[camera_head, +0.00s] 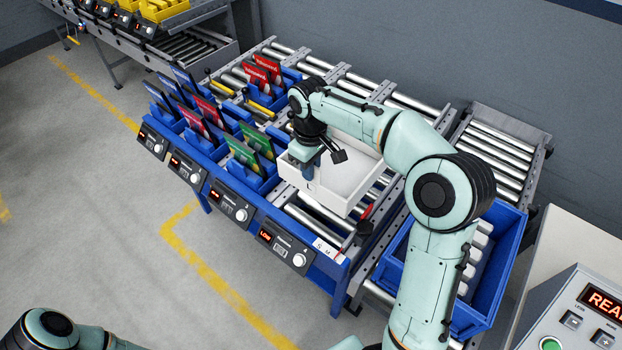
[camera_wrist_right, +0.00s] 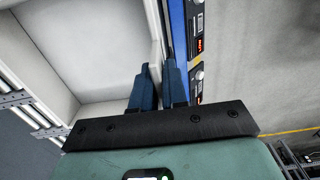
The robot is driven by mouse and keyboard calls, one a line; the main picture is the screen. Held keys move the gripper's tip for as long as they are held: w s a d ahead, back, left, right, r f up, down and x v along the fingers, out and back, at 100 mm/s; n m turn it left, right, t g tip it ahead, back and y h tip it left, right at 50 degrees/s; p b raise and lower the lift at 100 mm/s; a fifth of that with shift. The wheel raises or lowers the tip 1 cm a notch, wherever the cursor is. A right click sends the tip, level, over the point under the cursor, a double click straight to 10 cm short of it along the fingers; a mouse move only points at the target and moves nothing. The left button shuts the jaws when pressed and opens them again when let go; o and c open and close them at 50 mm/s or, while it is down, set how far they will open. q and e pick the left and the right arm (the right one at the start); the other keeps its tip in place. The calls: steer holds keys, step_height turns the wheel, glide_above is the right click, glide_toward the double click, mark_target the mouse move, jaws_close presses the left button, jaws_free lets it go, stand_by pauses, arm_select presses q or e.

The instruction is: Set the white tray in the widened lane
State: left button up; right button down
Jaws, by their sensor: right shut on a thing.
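The white tray (camera_head: 352,182) is an empty open box over the roller lane (camera_head: 320,214) at the right end of the blue-fronted rack. My right gripper (camera_head: 312,172) is at the tray's left front wall. In the right wrist view its two blue fingers (camera_wrist_right: 157,88) are shut on the wall of the tray (camera_wrist_right: 92,48), one inside and one outside. Rollers show in front of and beside the tray. I cannot tell whether its underside touches them. My right arm hides part of the tray's far side. My left gripper is out of view.
Left of the tray, blue bins hold green (camera_head: 243,155), red and blue packets. Displays with knobs (camera_head: 285,245) line the rack front. A blue crate (camera_head: 504,262) with white things stands at right. A control panel (camera_head: 580,318) is at the lower right corner.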

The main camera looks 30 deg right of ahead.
mark_target(311, 195)
steer(key=f, duration=0.2)
steer(key=f+b, duration=0.1)
steer(key=f, duration=0.1)
steer(key=f+b, duration=0.1)
steer(key=f, duration=0.1)
steer(key=shift+s, duration=0.35)
steer(key=shift+w+a+f+b, duration=0.1)
steer(key=shift+w+f+b, duration=0.1)
steer(key=shift+f+b, duration=0.4)
steer(key=shift+s+f+b, duration=0.1)
steer(key=shift+f+b, duration=0.55)
steer(key=shift+f, duration=1.1)
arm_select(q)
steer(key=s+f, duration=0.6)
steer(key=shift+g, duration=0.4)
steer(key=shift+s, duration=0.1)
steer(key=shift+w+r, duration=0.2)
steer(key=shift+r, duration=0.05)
